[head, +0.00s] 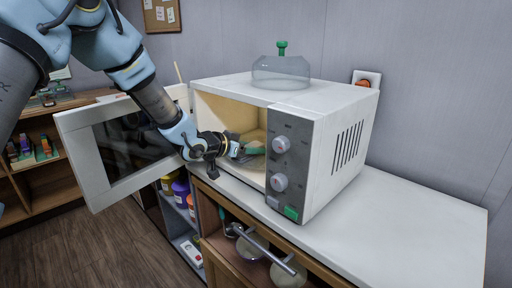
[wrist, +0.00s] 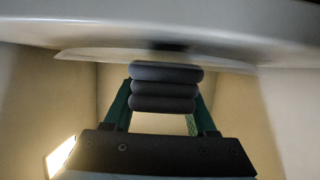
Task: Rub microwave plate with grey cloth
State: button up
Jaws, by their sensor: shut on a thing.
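The microwave (head: 343,130) stands on the white counter with its door (head: 95,165) swung open to the left. My gripper (head: 252,149) reaches through the opening into the lit cavity. In the wrist view, my gripper (wrist: 165,100) is shut on the grey cloth (wrist: 165,88), which shows as a dark, thick, folded bundle between the green fingers. The microwave plate (wrist: 90,54) shows as a pale flat disc edge just beyond the cloth. The cloth appears close to the plate; I cannot tell if they touch. In the head view, the cloth and plate are mostly hidden.
A clear dome with a green knob (head: 281,70) sits on top of the microwave. The counter (head: 400,228) right of it is clear. The cavity walls (wrist: 85,85) are close around my gripper.

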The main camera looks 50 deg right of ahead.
aim_at(259, 142)
jog(key=shift+a, duration=0.75)
jog(key=shift+s+d, duration=0.1)
jog(key=shift+d, duration=2.95)
jog(key=shift+r, duration=0.1)
jog(key=shift+r+p, duration=0.95)
jog(key=w+a, duration=0.1)
jog(key=a, duration=1.9)
jog(key=shift+p, duration=0.35)
jog(key=shift+a, duration=0.1)
